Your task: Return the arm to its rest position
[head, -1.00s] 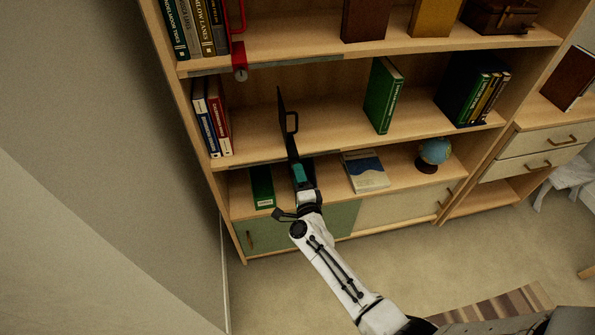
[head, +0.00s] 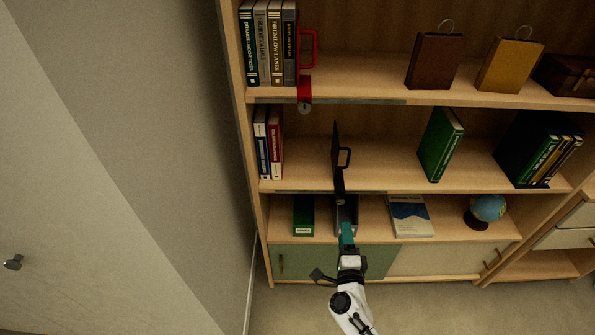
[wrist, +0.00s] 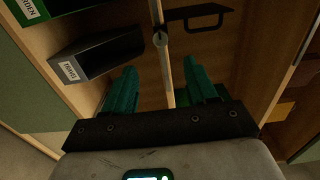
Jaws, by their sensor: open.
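My gripper (head: 347,228) is open, with teal fingers, at the front of the bookcase's lowest open shelf in the head view. In the wrist view its fingers (wrist: 160,88) stand apart, with a thin pale upright edge showing between them and nothing clearly held. In the head view, a dark grey box-like object (head: 346,210) is just behind the fingertips, partly hidden by them. My white arm reaches up from the bottom of the head view.
A thin dark panel with a loop handle (head: 337,150) stands above the gripper. Floor (head: 450,305) in front is clear.

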